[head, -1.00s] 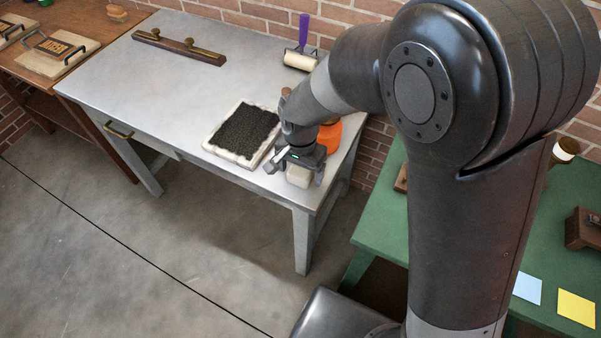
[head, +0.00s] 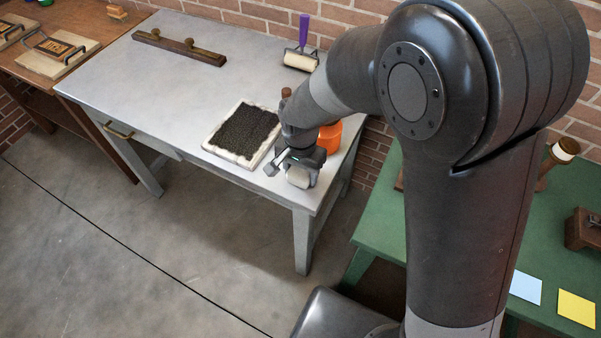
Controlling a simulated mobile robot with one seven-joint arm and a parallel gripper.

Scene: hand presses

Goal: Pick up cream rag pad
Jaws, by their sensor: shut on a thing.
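The cream rag pad (head: 298,177) is a small pale block near the front right corner of the grey metal table (head: 190,87). My gripper (head: 295,170) is over it from above, with its fingers closed on the pad. The gripper's body and fingers hide much of the pad. I cannot tell whether the pad touches the tabletop or is lifted a little.
A white-edged slab with a black inked top (head: 244,133) lies left of my gripper. An orange container (head: 329,137) stands close behind it. A purple-handled roller (head: 301,58) and a brown bar (head: 180,47) lie farther back. The table's left middle is clear.

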